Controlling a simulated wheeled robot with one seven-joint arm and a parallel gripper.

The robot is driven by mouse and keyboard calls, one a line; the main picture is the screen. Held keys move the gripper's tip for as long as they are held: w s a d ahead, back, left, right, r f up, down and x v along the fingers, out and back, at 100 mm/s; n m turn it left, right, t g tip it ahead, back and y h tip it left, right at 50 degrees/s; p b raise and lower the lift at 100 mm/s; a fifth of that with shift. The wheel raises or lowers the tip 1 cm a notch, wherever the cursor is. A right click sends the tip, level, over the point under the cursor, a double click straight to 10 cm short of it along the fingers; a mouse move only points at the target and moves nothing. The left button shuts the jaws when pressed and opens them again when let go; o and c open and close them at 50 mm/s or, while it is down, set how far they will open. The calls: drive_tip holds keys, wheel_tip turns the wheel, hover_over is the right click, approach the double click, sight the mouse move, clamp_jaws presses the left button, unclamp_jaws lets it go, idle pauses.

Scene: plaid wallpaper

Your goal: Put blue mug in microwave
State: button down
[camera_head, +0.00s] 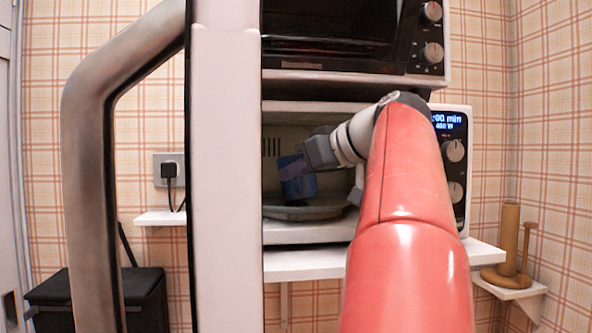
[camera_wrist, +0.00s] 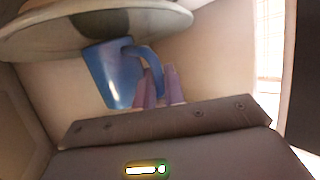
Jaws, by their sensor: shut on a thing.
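The blue mug (camera_head: 299,188) is inside the open microwave (camera_head: 282,237), over the round turntable plate (camera_head: 328,209). My gripper (camera_head: 293,167) reaches in from the right and is at the mug's upper part. In the wrist view, which looks inverted, the mug (camera_wrist: 108,76) has its base against or very near the plate (camera_wrist: 35,38); I cannot tell whether it rests on it. The purple fingers of my gripper (camera_wrist: 158,86) are shut on the mug's handle (camera_wrist: 150,66).
A large pale panel (camera_head: 225,150) with a thick bar handle (camera_head: 90,180) stands close on the left, seemingly the open door. Another oven (camera_head: 340,50) sits above. The microwave stands on a white shelf (camera_head: 305,265). A wooden holder (camera_head: 510,245) is at right, a black bin (camera_head: 145,295) at lower left.

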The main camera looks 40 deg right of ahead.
drive_tip(key=shift+d+f+b, duration=0.25)
drive_tip(key=shift+f+b, duration=0.5)
drive_tip(key=shift+f, duration=0.45)
idle(0.3)
drive_tip(key=c, duration=1.5)
unclamp_jaws()
drive_tip(key=shift+w, duration=0.2)
drive_tip(key=shift+o, duration=0.5)
drive_tip(key=shift+r, duration=0.1)
drive_tip(key=shift+s, duration=0.15)
drive_tip(key=p+v, duration=0.1)
drive_tip(key=v, duration=0.6)
drive_tip(key=shift+s+r, duration=0.25)
drive_tip(key=shift+s, duration=0.05)
